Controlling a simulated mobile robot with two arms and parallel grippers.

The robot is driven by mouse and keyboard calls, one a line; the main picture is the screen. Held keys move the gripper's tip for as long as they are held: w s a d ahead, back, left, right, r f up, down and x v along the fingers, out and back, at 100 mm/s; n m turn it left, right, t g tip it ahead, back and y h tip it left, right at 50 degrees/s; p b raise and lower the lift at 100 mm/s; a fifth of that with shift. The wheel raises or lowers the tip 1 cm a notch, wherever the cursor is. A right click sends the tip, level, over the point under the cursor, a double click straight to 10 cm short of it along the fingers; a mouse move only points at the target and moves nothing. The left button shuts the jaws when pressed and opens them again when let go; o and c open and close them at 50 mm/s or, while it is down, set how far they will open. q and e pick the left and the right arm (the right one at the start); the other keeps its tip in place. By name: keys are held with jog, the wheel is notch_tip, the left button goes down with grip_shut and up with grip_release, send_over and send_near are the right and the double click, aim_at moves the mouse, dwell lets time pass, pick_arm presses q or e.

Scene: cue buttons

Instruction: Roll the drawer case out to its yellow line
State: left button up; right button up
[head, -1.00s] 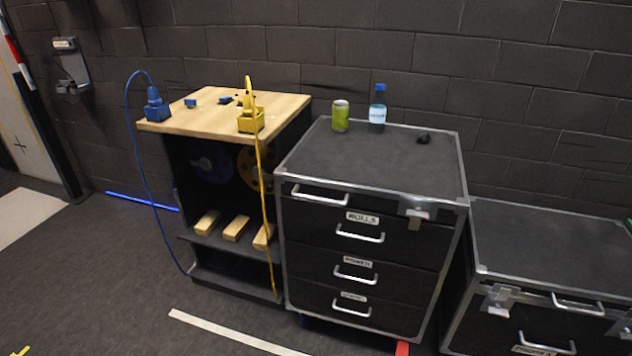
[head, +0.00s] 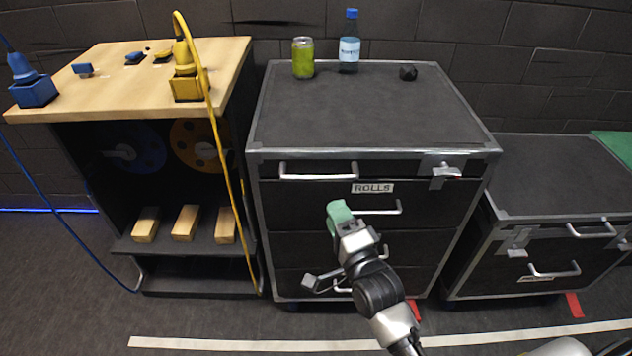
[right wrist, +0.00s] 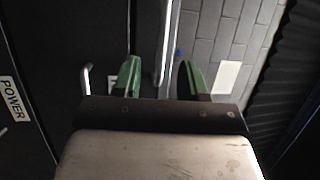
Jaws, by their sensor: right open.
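The black drawer case (head: 283,204) with silver edges stands against the wall in the middle of the head view. It has several drawers with silver handles, and the one below the top reads "ROLLS". Its top handle (head: 318,171) is in clear view. My right gripper (head: 340,212) is in front of the drawer fronts and hides part of the lower ones. In the right wrist view its green fingers (right wrist: 159,72) are apart, with a silver edge strip (right wrist: 168,35) showing between them. A pale floor line (head: 235,344) runs in front of the case; no clearly yellow line shows. My left gripper is not in view.
A green can (head: 303,58), a bottle (head: 349,42) and a small black object (head: 408,73) stand on the case. A wood-topped cabinet (head: 90,100) with plugs and cables is at left. A lower black case (head: 560,180) is at right. Red tape (head: 574,305) marks the floor.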

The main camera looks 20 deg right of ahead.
aim_at(318, 177)
jog(key=x, duration=0.5)
jog(key=shift+w+d+r, duration=0.2)
jog(key=shift+r, duration=0.2)
jog(key=x, duration=0.5)
jog(key=shift+f, duration=0.15)
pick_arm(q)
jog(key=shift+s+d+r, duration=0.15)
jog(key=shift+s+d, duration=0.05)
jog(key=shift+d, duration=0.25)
pick_arm(e)
grip_shut()
